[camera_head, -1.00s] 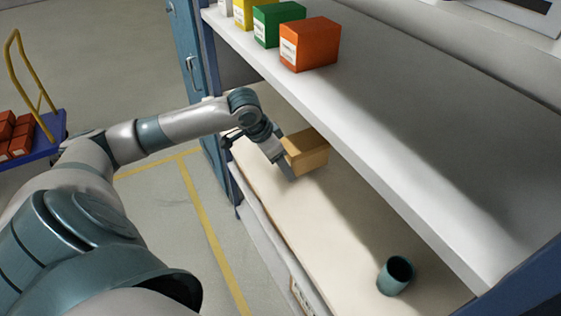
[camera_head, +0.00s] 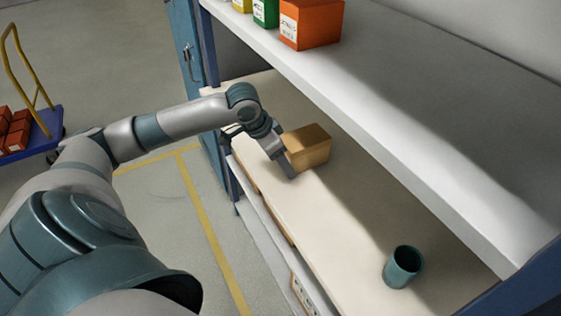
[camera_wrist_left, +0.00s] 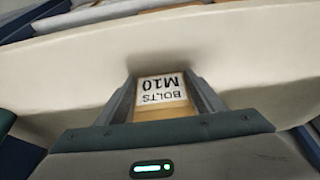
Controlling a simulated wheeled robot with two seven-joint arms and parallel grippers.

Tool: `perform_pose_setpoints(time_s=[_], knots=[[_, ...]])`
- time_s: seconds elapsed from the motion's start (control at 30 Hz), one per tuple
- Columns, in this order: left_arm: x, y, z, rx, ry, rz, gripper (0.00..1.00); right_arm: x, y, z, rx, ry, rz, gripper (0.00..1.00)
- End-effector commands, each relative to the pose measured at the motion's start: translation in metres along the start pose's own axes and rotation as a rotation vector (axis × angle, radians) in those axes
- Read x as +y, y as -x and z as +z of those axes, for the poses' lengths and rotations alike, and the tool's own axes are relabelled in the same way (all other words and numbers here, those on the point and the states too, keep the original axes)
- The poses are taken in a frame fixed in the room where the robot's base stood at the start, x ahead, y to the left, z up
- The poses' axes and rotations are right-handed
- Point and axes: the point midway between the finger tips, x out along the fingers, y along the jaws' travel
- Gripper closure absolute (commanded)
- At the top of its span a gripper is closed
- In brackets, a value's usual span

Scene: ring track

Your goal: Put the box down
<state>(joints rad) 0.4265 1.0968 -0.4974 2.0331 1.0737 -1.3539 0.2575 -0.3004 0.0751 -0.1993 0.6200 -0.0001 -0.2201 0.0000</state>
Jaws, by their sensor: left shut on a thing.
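The box is a small tan carton (camera_head: 308,146) over the lower cream shelf board (camera_head: 318,222), near its left end. My left gripper (camera_head: 286,164) reaches it from the front edge and is shut on it. In the left wrist view the box (camera_wrist_left: 163,97) sits between the two fingers of the gripper (camera_wrist_left: 166,100); its white label reads "BOLTS M10", upside down. I cannot tell whether its underside touches the board. My right gripper is not in view.
A teal cup (camera_head: 403,267) stands on the same board, to the right. The board between carton and cup is clear. A blue cart (camera_head: 42,130) stands at far left.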

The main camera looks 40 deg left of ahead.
Motion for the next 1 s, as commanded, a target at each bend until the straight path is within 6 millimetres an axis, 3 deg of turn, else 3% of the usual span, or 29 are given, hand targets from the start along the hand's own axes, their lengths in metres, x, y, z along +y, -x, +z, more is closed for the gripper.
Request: perform_pose_setpoints(time_s=[0.27,0.3,0.37,0.73,1.0], knots=[[0.000,0.000,-0.001,0.002,0.000,0.000,0.73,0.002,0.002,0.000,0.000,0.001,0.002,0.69],[0.000,-0.001,0.000,0.000,0.000,0.000,0.31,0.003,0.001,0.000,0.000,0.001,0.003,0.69],[0.000,-0.001,0.000,0.000,0.000,0.000,0.19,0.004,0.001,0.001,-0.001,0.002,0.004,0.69],[0.000,0.001,0.000,0.001,0.000,0.000,0.19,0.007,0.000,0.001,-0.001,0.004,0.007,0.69],[-0.001,0.023,-0.001,0.003,-0.002,-0.002,0.19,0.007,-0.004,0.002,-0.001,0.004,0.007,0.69]])
